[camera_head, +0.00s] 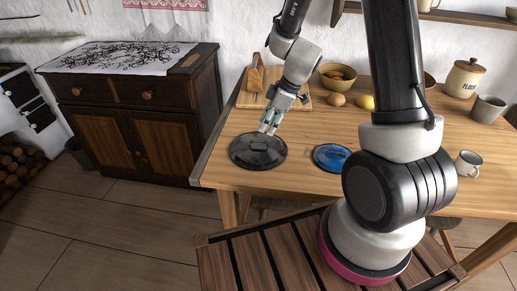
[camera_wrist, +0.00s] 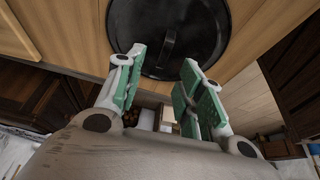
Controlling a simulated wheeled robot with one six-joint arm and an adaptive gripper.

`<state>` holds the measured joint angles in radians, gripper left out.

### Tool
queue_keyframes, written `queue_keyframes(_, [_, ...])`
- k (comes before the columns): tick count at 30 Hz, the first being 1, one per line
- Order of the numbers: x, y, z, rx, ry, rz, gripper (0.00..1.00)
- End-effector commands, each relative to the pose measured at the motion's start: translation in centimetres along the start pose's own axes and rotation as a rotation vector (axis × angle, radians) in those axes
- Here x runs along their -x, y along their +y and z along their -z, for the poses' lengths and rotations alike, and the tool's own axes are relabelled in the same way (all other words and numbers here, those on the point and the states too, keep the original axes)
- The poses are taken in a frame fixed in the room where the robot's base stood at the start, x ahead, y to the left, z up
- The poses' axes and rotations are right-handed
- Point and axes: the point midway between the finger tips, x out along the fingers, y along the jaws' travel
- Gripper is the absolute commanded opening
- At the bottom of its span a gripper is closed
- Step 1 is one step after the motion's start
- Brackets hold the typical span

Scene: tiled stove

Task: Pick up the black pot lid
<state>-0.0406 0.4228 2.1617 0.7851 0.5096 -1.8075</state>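The black pot lid (camera_head: 258,151) lies flat near the left front corner of the wooden table. In the wrist view the lid (camera_wrist: 200,30) fills the top middle, with its black bar handle (camera_wrist: 168,45) across its middle. My gripper (camera_head: 267,128) is over the lid's far side in the head view. In the wrist view its green-padded fingers (camera_wrist: 163,72) are spread apart, with nothing between them, and their tips appear close to the handle. I cannot tell whether the tips touch the lid.
A blue lid (camera_head: 332,157) lies to the right of the black lid. Behind are a cutting board (camera_head: 250,99), an egg (camera_head: 337,100), a lemon (camera_head: 365,102) and a bowl (camera_head: 338,84). A mug (camera_head: 467,164) stands at the right. The table's left edge (camera_head: 222,125) is close.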

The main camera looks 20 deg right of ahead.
Motion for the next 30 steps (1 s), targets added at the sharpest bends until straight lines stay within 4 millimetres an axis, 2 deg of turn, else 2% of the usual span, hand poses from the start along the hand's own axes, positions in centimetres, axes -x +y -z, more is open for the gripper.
queue_keyframes(13, [-6.3,-0.6,0.1,-0.003,-0.002,0.003,0.38])
queue_keyframes(16, [-7.0,-0.6,0.1,-0.003,-0.001,0.002,0.38])
queue_keyframes(23, [-7.1,-0.6,0.1,-0.003,-0.001,0.001,0.38])
queue_keyframes(29, [-7.0,-0.6,0.1,-0.003,-0.001,0.001,0.01])
queue_keyframes(30, [-7.0,-0.6,0.1,-0.003,-0.001,0.001,0.0])
